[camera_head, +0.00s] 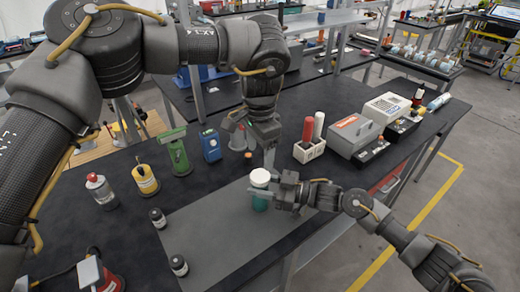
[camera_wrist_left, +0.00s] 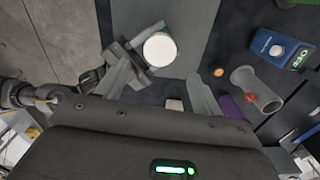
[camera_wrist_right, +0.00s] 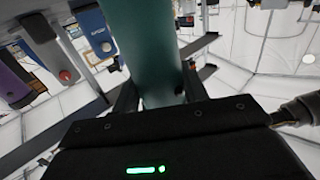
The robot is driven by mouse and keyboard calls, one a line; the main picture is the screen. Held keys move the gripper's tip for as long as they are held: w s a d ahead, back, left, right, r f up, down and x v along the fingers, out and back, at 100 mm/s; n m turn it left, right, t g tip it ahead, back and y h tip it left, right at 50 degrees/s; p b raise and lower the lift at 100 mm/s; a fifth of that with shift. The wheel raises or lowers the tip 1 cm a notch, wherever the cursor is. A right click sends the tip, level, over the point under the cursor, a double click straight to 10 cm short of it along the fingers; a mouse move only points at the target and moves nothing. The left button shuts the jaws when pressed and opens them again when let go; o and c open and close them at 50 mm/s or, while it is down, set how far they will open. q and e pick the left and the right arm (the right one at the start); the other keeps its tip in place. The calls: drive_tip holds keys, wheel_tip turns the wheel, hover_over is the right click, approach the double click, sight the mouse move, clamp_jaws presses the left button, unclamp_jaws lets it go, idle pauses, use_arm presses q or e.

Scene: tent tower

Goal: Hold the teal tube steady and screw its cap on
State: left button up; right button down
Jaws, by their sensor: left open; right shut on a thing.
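The teal tube (camera_head: 260,203) stands upright over the grey mat, with a white cap (camera_head: 260,178) on its top. How tightly the cap sits cannot be told. My right gripper (camera_head: 284,193) is shut on the tube from the right, and the tube (camera_wrist_right: 147,55) fills the space between its fingers in the right wrist view. My left gripper (camera_head: 269,160) is open and empty, pointing down just behind and above the cap. In the left wrist view the cap (camera_wrist_left: 160,49) lies just beyond the open fingertips, nearer the left finger.
A grey mat (camera_head: 205,235) covers the front of the dark table. Behind stand a blue box (camera_head: 210,145), a green device (camera_head: 178,150) and a white holder (camera_head: 309,151) with red and white tubes. Small dark jars (camera_head: 158,218) stand at the mat's left edge.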

sight(260, 176)
use_arm(q)
drive_tip(key=shift+n, duration=0.6)
use_arm(e)
drive_tip(key=shift+s+f, duration=0.15)
drive_tip(key=shift+f, duration=0.2)
use_arm(q)
drive_tip(key=shift+f, duration=0.15)
drive_tip(key=shift+f, duration=3.9)
